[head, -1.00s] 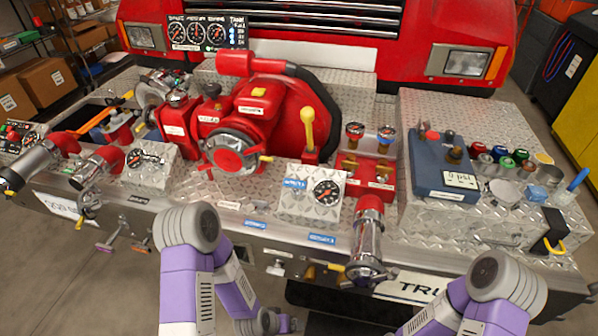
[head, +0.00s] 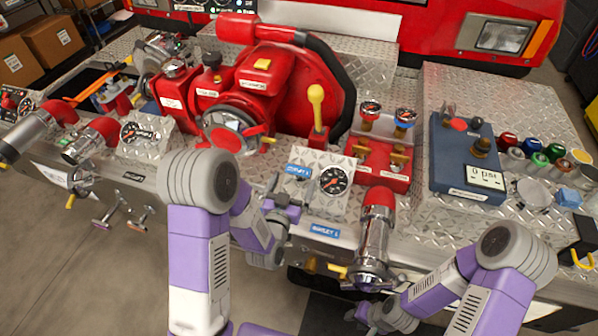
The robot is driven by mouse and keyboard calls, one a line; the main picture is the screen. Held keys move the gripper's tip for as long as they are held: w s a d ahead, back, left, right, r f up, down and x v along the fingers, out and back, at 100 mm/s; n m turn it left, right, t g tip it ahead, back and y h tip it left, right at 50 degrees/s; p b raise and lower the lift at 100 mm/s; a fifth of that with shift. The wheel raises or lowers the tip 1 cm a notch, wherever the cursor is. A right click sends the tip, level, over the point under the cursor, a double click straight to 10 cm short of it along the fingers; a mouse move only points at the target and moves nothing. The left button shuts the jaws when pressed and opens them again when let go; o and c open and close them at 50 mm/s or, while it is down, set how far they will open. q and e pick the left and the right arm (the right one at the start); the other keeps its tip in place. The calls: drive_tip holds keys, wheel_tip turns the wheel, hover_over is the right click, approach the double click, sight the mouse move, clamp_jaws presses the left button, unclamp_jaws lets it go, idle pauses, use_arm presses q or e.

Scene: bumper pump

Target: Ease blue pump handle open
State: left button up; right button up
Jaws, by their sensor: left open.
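I cannot pick out a blue pump handle for certain. A blue label (head: 299,170) marks the silver gauge panel (head: 308,203), and another blue label (head: 325,231) is on the front edge below it. The red pump (head: 262,85) stands behind, with an upright yellow-knobbed lever (head: 317,108). My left gripper (head: 287,203) is open, raised at the left side of the gauge panel, with nothing visible between its fingers. My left arm hides part of the front edge. My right gripper (head: 362,314) is low at the front, below the red-and-silver outlet (head: 374,235); its finger opening is unclear.
A blue box with a pressure display (head: 465,155) sits on the right deck. Several coloured caps (head: 532,155) stand beside it. Small T-handles (head: 140,217) hang under the front edge at left. The truck's red front (head: 440,40) closes off the back.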

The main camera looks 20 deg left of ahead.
sight(297, 174)
use_arm(q)
drive_tip(key=shift+w+d, duration=0.1)
drive_tip(key=shift+w, duration=2.65)
drive_tip(key=shift+c, duration=0.3)
